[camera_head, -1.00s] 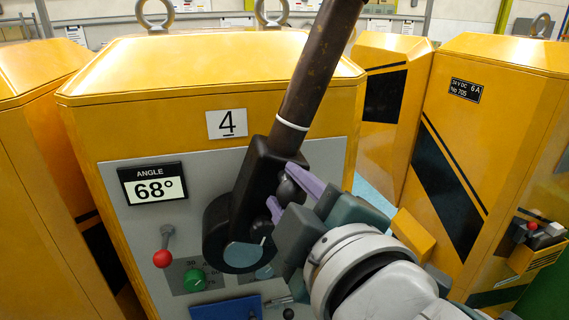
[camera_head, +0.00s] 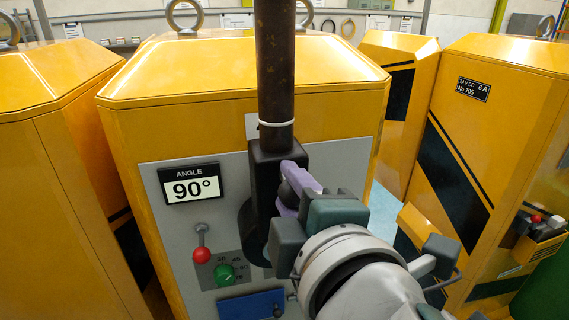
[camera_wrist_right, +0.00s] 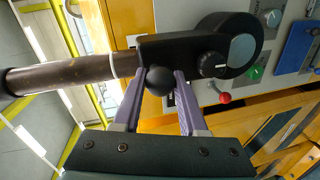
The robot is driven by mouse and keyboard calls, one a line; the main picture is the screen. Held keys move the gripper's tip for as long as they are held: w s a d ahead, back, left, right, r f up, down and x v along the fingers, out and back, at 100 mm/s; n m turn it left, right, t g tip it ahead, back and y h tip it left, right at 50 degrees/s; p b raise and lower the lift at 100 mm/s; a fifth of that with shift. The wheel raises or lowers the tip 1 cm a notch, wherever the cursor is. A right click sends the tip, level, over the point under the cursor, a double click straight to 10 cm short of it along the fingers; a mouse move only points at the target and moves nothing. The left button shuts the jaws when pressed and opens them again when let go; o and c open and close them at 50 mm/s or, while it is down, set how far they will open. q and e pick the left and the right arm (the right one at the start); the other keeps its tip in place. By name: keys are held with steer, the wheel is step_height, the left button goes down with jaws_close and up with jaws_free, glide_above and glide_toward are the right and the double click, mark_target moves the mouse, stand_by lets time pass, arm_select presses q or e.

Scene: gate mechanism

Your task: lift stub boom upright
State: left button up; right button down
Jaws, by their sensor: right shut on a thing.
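The stub boom (camera_head: 275,75) is a dark brown pole with a white ring, set in a black pivot arm (camera_head: 265,165) on the front of the yellow cabinet. It stands upright in the head view, and the angle display (camera_head: 190,185) reads 90°. In the right wrist view the boom (camera_wrist_right: 75,75) runs sideways from the black arm. My right gripper (camera_head: 288,185) is at the arm's side, its purple fingers shut on a black ball knob (camera_wrist_right: 159,80). My left gripper is not in view.
A red-knobbed lever (camera_head: 202,254), a green dial (camera_head: 225,275) and a blue panel (camera_head: 252,304) sit below the display. Other yellow cabinets stand close by, one at the right (camera_head: 510,110) and one at the left (camera_head: 40,180).

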steer(key=shift+a+r, duration=0.1)
steer(key=shift+a, duration=0.05)
steer(key=shift+c, duration=2.3)
jaws_free()
steer(key=shift+s, duration=0.1)
steer(key=b+v, duration=0.1)
steer(key=v, duration=0.8)
steer(key=shift+s+b, duration=0.35)
steer(key=shift+d, duration=0.25)
